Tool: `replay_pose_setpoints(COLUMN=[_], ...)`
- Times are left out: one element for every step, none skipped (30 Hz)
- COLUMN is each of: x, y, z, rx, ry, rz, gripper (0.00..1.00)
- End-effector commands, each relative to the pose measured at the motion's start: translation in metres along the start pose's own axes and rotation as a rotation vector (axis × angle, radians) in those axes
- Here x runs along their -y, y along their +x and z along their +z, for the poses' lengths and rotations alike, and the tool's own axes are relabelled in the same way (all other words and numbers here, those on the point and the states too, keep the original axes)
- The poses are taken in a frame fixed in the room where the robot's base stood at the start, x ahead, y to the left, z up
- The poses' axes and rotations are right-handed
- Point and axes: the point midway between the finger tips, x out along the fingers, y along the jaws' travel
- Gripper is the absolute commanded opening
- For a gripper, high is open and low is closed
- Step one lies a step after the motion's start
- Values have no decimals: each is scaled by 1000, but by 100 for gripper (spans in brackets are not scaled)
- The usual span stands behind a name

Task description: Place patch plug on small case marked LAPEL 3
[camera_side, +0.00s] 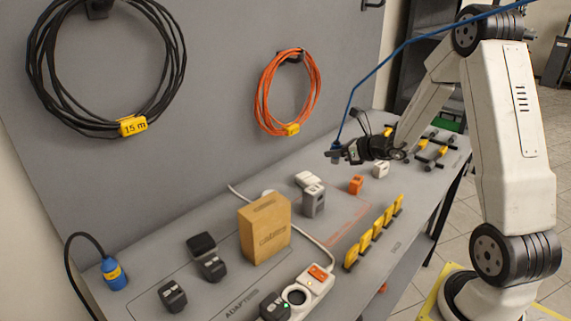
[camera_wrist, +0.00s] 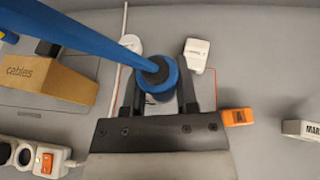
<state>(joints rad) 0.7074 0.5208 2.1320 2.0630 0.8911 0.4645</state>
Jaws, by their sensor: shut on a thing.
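My gripper (camera_side: 345,152) is shut on a blue round plug with a dark centre, which I take to be the patch plug (camera_wrist: 160,80). In the wrist view the plug is between the two dark fingers, and a thick blue cable (camera_wrist: 75,35) runs from it to the upper left. In the side view the plug (camera_side: 334,153) is held well above the bench, in the air. White and grey small blocks (camera_side: 313,200) stand on the bench below and left of my gripper.
An orange block (camera_side: 356,185) and a white block (camera_side: 380,169) stand on the bench. A cardboard box (camera_side: 265,228), a power strip (camera_side: 312,290), black adapters (camera_side: 172,296) and a row of yellow pieces (camera_side: 374,234) are nearer. Coiled cables (camera_side: 259,95) hang on the wall panel.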

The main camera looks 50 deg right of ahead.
Motion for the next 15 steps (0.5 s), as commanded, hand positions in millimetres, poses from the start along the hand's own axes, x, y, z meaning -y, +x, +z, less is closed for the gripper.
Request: replay_pose_setpoints(x=[0, 1, 2, 3, 4, 6, 7, 9, 11, 13, 15, 17, 19, 21, 24], y=[1, 2, 5, 6, 9, 12, 15, 19, 24, 28, 31, 37, 41, 45, 50], z=[0, -1, -1, -1, -1, -2, -2, -2, -3, -3, -3, -4, -4, -4, -5], rx=[0, -1, -1, -1, -1, -1, -1, -2, -2, -2, -2, -1, -1, -1, -1], ry=[0, 0, 0, 0, 0, 0, 0, 0, 0, 0, 0, -1, -1, -1, -1], rz=[1, 1, 2, 2, 2, 2, 2, 2, 3, 3, 3, 3, 4, 3, 3], gripper=[0, 0, 0, 0, 0, 0, 0, 0, 0, 0, 0, 0, 0, 0, 0])
